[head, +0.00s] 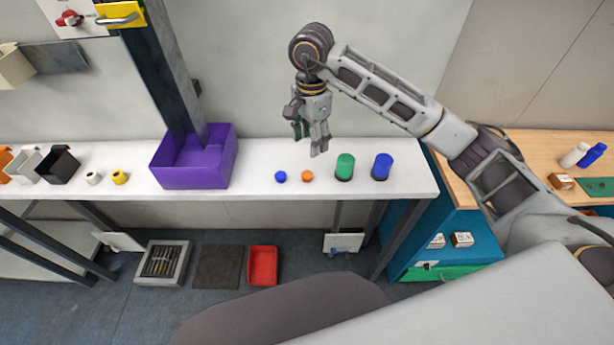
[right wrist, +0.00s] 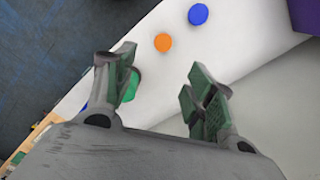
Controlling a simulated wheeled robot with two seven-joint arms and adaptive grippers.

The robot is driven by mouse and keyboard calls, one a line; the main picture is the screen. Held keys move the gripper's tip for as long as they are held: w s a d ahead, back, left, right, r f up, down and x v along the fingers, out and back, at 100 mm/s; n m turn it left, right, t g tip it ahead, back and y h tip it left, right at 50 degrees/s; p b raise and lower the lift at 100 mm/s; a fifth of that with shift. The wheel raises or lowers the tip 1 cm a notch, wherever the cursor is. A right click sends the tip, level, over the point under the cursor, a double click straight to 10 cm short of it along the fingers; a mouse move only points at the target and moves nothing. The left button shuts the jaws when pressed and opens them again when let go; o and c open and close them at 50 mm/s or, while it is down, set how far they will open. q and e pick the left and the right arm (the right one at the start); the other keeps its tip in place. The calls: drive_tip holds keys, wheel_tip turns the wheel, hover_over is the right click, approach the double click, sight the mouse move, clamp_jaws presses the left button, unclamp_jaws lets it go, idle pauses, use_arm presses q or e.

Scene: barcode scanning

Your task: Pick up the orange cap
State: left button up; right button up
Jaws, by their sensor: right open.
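The orange cap (head: 307,176) lies on the white table (head: 260,160), just right of a small blue cap (head: 280,176). In the right wrist view the orange cap (right wrist: 163,42) shows beyond the open fingers, with the blue cap (right wrist: 198,14) farther up and to the right. My right gripper (head: 311,142) is open and empty, held above the table with its fingers pointing down. It is apart from the orange cap. In the right wrist view its fingers (right wrist: 162,92) are spread wide. My left gripper is not in view.
A green container (head: 345,167) and a blue container (head: 382,166) stand right of the caps. The green one is partly hidden behind a finger in the right wrist view. A purple bin (head: 192,170) stands to the left. The table around the orange cap's front is clear.

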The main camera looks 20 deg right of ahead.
drive_tip(key=p, duration=0.1)
hover_over(308, 174)
drive_tip(key=shift+s+d+f, duration=0.1)
drive_tip(key=shift+d+f, duration=0.05)
drive_tip(key=shift+f, duration=1.85)
drive_tip(key=shift+d+f, duration=0.1)
drive_tip(key=shift+f, duration=1.85)
drive_tip(key=shift+a+f+p, duration=0.2)
drive_tip(key=shift+f+p, duration=0.5)
drive_tip(key=shift+f, duration=1.9)
drive_tip(key=shift+c, duration=0.5)
drive_tip(key=c, duration=0.7)
